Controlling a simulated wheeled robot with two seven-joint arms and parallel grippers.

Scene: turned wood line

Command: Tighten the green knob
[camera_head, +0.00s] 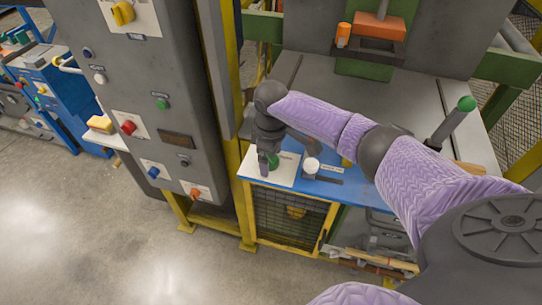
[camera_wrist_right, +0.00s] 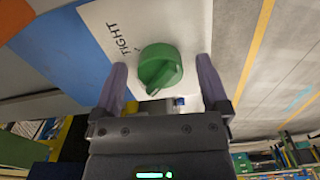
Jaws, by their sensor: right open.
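The green knob (camera_wrist_right: 160,68) sits on a white plate (camera_wrist_right: 105,18) marked "TIGHT" in the right wrist view. A raised ridge crosses its face; the "TIGHT" lettering is above and left of it. In the head view the knob (camera_head: 273,161) is partly hidden behind my right gripper. My right gripper (camera_wrist_right: 162,62) is open, with one finger on each side of the knob and visible gaps between. In the head view this gripper (camera_head: 267,163) points down over the white plate on the blue panel. My left gripper is not in view.
A grey control cabinet (camera_head: 140,95) with several buttons is at the left. A green-topped lever (camera_head: 466,104) rises at the right, near my right arm.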

